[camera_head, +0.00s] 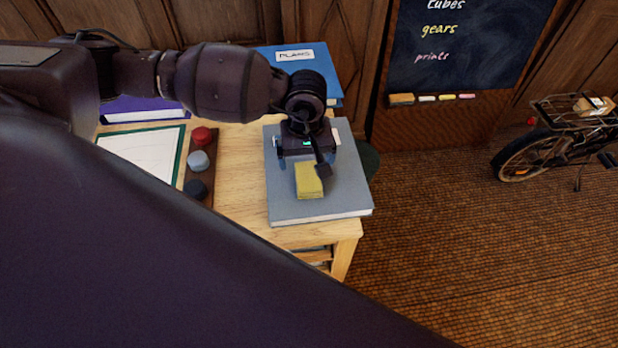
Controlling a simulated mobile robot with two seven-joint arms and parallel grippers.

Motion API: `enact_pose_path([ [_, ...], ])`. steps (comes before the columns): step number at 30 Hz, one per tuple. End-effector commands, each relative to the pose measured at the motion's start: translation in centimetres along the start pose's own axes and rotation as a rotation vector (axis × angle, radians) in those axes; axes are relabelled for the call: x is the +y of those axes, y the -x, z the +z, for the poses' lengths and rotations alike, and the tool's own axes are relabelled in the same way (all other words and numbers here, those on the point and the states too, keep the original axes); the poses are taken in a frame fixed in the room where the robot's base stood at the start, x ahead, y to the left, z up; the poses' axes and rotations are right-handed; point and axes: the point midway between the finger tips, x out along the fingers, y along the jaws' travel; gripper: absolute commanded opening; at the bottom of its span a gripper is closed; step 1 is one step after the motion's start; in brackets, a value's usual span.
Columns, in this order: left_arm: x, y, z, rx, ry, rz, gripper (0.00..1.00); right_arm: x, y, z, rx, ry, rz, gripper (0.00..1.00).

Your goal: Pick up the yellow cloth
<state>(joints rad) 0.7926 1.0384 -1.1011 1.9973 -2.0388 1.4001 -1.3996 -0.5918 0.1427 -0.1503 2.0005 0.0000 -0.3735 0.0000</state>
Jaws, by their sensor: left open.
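The yellow cloth (308,182) is a small folded block lying on a large grey book (295,208) at the right end of the wooden table. My left gripper (305,174) is above and over the far side of the cloth, pointing down. Its jaws are open, with one finger showing near the cloth's right side. The gripper hides part of the cloth's surroundings, and I cannot tell whether it touches the cloth. My right gripper is not in view.
On the table (236,160) are a green-edged board with white paper (145,153), a dark strip with red, grey and black knobs (198,160), and a blue "PLANS" binder (330,75). A chalkboard (465,45) and a bicycle (545,150) stand beyond. Floor at right is clear.

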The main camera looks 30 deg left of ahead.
Motion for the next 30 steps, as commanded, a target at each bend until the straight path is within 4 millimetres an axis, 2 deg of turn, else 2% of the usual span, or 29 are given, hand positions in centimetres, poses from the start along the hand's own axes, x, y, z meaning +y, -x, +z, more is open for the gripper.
enact_pose_path([
  [1, 0.0, -0.9, 0.1, -0.003, 0.002, -0.002, 0.94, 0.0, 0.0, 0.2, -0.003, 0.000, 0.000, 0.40],
  [8, 0.1, -2.7, 0.0, -0.003, 0.001, -0.001, 0.94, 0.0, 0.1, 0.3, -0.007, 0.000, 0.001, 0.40],
  [16, 0.5, -6.3, 0.0, -0.004, 0.002, 0.000, 0.94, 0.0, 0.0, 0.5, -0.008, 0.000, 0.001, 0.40],
  [21, 0.4, -7.1, -0.1, -0.003, 0.001, 0.001, 0.94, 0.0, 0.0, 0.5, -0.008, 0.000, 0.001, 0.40],
  [27, 0.4, -7.1, -0.1, -0.002, 0.001, 0.001, 0.94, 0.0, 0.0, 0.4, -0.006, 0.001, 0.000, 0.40],
  [30, 0.4, -7.1, 0.0, -0.002, 0.001, 0.001, 0.78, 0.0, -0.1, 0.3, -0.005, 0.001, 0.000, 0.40],
])
